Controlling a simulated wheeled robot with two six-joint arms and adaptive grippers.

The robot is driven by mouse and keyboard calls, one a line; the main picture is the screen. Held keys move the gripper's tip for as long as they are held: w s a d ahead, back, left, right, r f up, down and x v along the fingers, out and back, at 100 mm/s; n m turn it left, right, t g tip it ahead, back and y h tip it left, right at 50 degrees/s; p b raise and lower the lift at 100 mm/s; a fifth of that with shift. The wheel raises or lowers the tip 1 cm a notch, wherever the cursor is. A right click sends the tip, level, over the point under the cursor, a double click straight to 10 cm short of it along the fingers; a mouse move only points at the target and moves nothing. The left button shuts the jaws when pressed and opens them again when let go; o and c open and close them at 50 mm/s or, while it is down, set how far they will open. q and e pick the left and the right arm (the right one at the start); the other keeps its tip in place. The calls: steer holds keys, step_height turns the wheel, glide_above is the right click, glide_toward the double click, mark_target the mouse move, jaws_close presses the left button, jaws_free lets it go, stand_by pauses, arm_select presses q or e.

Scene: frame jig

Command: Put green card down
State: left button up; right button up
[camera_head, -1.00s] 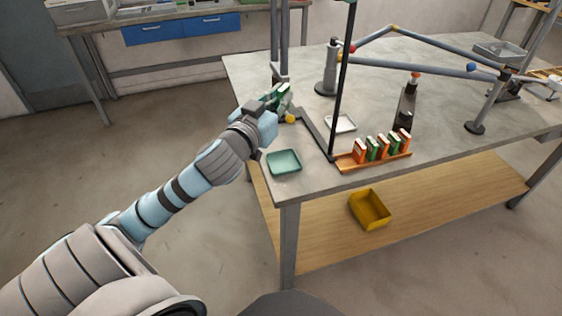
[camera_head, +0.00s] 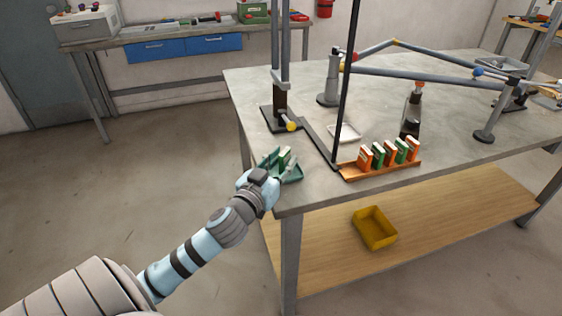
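My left gripper (camera_head: 279,165) is over the green tray (camera_head: 296,176) at the near left corner of the table. It appears shut on a green card (camera_head: 284,155) with a white edge, which stands tilted between the fingers. The gripper hides much of the tray, so I cannot tell whether the card touches its floor. My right gripper is out of view.
An orange rack (camera_head: 380,171) holds several orange and green cards upright to the right. A black post (camera_head: 345,90) rises at its left end. A white tray (camera_head: 343,133) and a clamp stand (camera_head: 281,112) with a yellow knob are behind. A yellow bin (camera_head: 375,229) sits on the lower shelf.

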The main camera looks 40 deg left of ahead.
arm_select(q)
steer(key=s+d, duration=0.2)
steer(key=s, duration=1)
steer(key=shift+p, duration=0.35)
steer(key=shift+w, duration=0.1)
